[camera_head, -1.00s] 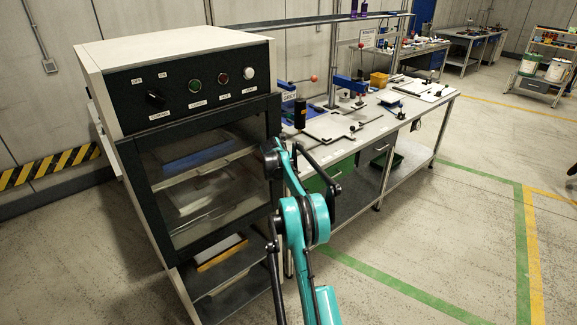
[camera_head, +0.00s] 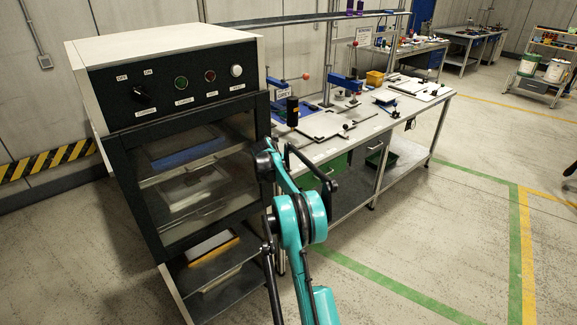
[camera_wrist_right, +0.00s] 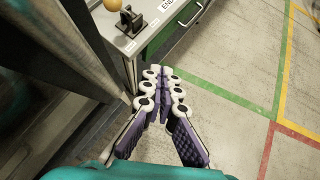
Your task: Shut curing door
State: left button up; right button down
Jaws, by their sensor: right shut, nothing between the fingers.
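The curing oven (camera_head: 172,45) is a cream cabinet with a black control panel at the left of the head view. Its door (camera_head: 142,195) has a dark frame and a glass window, with shelves visible behind. The door looks closed or nearly so; I cannot tell whether it is fully shut. My right arm stands in front of the door's right edge and hides part of it. In the right wrist view my right gripper (camera_wrist_right: 161,82) is shut and empty, just right of the door's dark edge (camera_wrist_right: 112,105). My left gripper is not in view.
A workbench (camera_head: 345,133) with tools and fixtures runs back to the right of the oven. An open shelf (camera_head: 215,278) lies below the door. The floor (camera_head: 440,225) at the right, marked with green and yellow lines, is clear.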

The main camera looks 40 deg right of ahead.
pick_arm(q)
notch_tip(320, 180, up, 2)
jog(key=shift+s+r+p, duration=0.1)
jog(key=shift+p, duration=0.95)
pick_arm(e)
jog(key=s+r, duration=0.7)
jog(key=shift+s, duration=0.4)
jog(key=s+a+r+m+t+y+b, duration=0.1)
jog(key=s+a+r+m, duration=0.2)
jog(key=a, duration=0.7)
jog(key=s+a+r+m+t+y, duration=0.1)
jog(key=s+a+m, duration=0.25)
jog(key=a, duration=0.55)
jog(key=s+a+r+m+y+b, duration=0.1)
jog(key=s+a+r+m+y, duration=0.3)
jog(key=a, duration=0.6)
pick_arm(q)
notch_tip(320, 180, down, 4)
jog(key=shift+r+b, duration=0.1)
jog(key=shift+b, duration=0.85)
pick_arm(e)
jog(key=s+a+f+m+y, duration=0.1)
jog(key=s+a+f+m, duration=0.5)
jog(key=s+a, duration=0.3)
jog(key=s+a+f+m+t+y, duration=0.1)
jog(key=s+a+f+m, duration=0.4)
jog(key=s+a, duration=0.4)
jog(key=shift+s+a+f+m, duration=0.15)
jog(key=shift+a+f+m, duration=0.2)
jog(key=shift+a+m, duration=0.65)
